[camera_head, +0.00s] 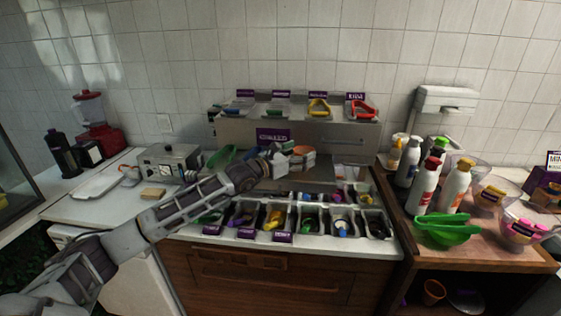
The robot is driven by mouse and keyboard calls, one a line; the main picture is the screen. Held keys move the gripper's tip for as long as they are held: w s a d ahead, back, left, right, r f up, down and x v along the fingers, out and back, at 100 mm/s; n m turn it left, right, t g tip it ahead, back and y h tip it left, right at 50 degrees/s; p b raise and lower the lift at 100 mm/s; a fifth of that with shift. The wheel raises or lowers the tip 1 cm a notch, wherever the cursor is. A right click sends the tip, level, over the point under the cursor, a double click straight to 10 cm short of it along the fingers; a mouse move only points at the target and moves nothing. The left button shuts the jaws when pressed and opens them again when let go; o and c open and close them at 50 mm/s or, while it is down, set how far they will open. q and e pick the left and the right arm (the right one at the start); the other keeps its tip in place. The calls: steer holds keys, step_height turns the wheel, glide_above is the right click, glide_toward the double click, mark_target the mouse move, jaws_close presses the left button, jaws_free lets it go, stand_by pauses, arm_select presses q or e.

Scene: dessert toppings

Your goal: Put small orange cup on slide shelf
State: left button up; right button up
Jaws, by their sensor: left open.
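My left arm reaches in from the lower left. Its gripper (283,157) is open at the counter's middle, just above the topping trays. An orange, rounded cup-like thing (304,150) is right beside its fingertips, partly hidden; I cannot tell whether they touch. Another small orange cup (433,291) stands on the shelf (408,305) inside the wooden side cabinet at the lower right. My right gripper is out of view.
Topping trays (245,215) with coloured scoops line the front counter. A green bowl (222,157) is left of my gripper. Bottles (455,187), clear bowls and green bowls (447,231) crowd the right cabinet top. A red blender (97,125) stands far left.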

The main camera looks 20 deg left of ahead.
arm_select(q)
steer(key=shift+s+a, duration=0.35)
steer(key=shift+s, duration=0.2)
steer(key=shift+b+v, duration=0.4)
steer(key=shift+v, duration=0.5)
steer(key=shift+b+v, duration=0.45)
steer(key=shift+v, duration=1.35)
steer(key=shift+s+a, duration=0.35)
steer(key=shift+s, duration=0.25)
steer(key=shift+s+a, duration=0.15)
steer(key=shift+s, duration=0.25)
steer(key=shift+s+a+b, duration=0.4)
steer(key=shift+s+b, duration=0.05)
steer(key=shift+s, duration=0.15)
steer(key=shift+v, duration=0.8)
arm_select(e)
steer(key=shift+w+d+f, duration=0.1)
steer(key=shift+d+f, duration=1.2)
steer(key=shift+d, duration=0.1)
